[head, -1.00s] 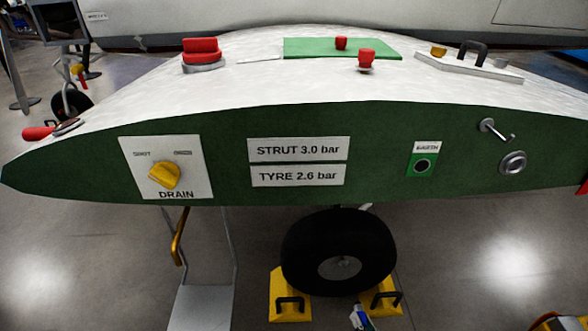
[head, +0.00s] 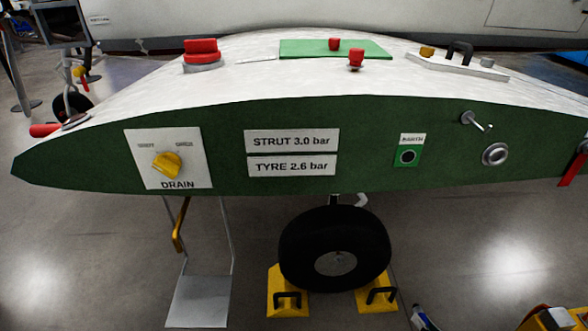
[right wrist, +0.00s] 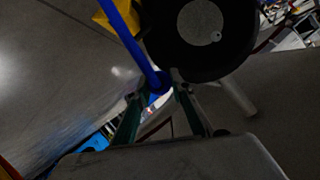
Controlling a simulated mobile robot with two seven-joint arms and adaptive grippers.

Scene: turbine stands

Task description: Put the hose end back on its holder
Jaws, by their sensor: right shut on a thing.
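A blue hose (right wrist: 124,35) runs down from the top in the right wrist view. Its blue end (right wrist: 157,84) sits between the fingertips of my right gripper (right wrist: 160,92), which is shut on it. In the head view, my right gripper (head: 424,319) shows only in part at the bottom edge, right of the wheel chocks. The hose end is too small to make out clearly there. I cannot tell which thing is the holder. My left gripper is not in view.
The green-sided wing (head: 360,170) spans the view above the gripper. A black wheel (head: 298,250) stands between yellow chocks (head: 287,302). A yellow unit (head: 530,320) is cut off at the lower right. Grey floor (head: 470,250) is clear between them.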

